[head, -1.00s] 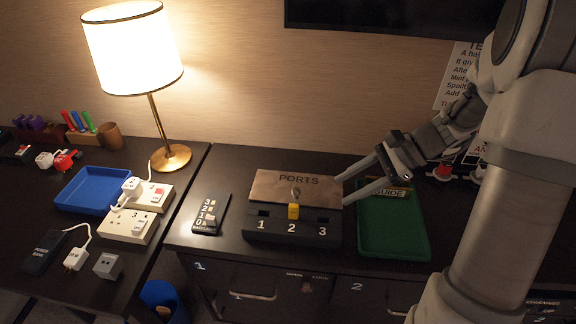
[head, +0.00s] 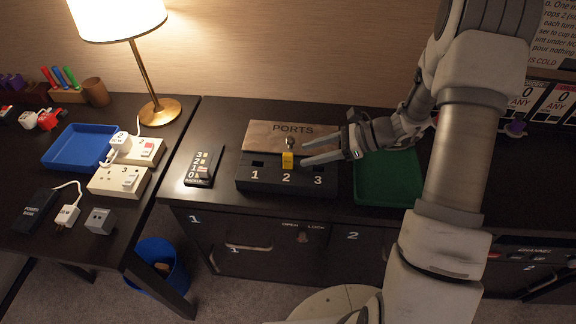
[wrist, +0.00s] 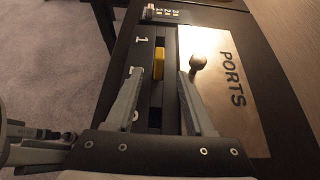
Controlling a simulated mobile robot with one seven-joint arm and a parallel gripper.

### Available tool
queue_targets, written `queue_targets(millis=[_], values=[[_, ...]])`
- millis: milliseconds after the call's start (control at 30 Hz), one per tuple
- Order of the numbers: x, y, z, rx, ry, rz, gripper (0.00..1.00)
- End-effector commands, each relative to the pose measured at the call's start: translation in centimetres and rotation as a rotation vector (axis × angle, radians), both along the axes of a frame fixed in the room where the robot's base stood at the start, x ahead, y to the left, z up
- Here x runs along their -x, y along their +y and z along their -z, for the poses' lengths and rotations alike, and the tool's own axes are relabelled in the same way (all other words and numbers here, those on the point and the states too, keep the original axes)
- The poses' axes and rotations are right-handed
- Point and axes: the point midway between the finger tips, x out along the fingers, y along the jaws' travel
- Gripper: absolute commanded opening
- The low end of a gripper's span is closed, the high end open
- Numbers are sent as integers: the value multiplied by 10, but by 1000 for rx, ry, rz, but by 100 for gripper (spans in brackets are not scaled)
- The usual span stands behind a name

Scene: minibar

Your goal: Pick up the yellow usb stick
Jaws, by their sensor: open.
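The yellow usb stick (head: 288,159) stands in the black ports block (head: 248,184), at the slot marked 2. It also shows in the wrist view (wrist: 159,63), ahead of and between the lines of my two fingers. My gripper (head: 304,152) is open and empty, just right of the stick, with its fingers pointing left towards it. In the wrist view my gripper (wrist: 158,88) has its fingers spread on either side of the slot row. The slot marked 3 is partly hidden by a finger there.
A wooden PORTS board (head: 262,133) with a small knob (head: 290,142) stands behind the block. A green tray (head: 385,192) lies right, partly under my arm. A black numbered device (head: 203,167) lies left. A blue tray (head: 80,147) and a lamp (head: 152,75) are further left.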

Motion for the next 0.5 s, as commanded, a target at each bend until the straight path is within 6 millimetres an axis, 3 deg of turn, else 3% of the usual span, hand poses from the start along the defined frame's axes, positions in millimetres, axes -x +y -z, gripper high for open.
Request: queue_targets(millis=[267,500], values=[[-4,20,11,0,-1,-2,54],[-8,51,28,1,0,-2,54]])
